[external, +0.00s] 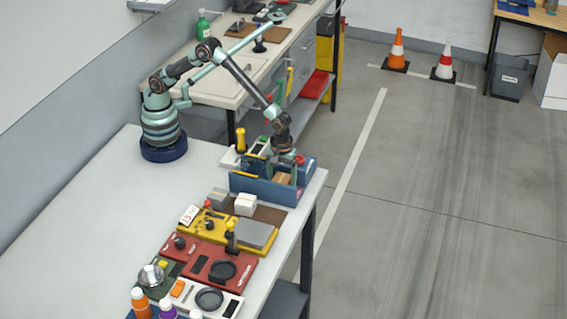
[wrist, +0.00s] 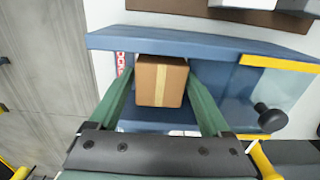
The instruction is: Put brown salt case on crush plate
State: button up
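The brown case (wrist: 162,82), a small box with a tan stripe, sits inside the blue open-topped bin (wrist: 205,42). In the external view the brown case (external: 284,179) shows partly behind the front wall of the blue bin (external: 262,188). My gripper (wrist: 162,75) reaches down into the bin, with one green finger on each side of the case. The fingers are very near its sides; I cannot tell whether they touch. In the external view my gripper (external: 284,160) is over the bin. A grey plate (external: 257,233) on a yellow base, possibly the crush plate, lies in front of the bin.
A white block (external: 245,204) and a grey block (external: 219,198) stand between bin and yellow base. A red device (external: 221,268) and several bottles are nearer the camera. The white table's left side (external: 80,225) is clear.

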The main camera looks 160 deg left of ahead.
aim_at(282, 178)
jog(key=shift+o, duration=0.3)
notch_tip(282, 178, up, 12)
jog(key=d+r+m+t, duration=0.1)
jog(key=d+r+m, duration=0.5)
jog(key=d, duration=0.2)
jog(key=s+d+r+m+t, duration=0.2)
jog(key=s+d+m, duration=0.3)
jog(key=d+m, duration=0.5)
jog(key=s+d+r+m+t, duration=0.1)
jog(key=s+d+m+t, duration=0.1)
jog(key=s+d+m, duration=0.4)
jog(key=d+m, duration=0.4)
jog(key=m, duration=0.1)
jog(key=shift+s+d+r+t, duration=0.15)
jog(key=shift+d+r+t, duration=0.15)
jog(key=shift+d+r, duration=0.1)
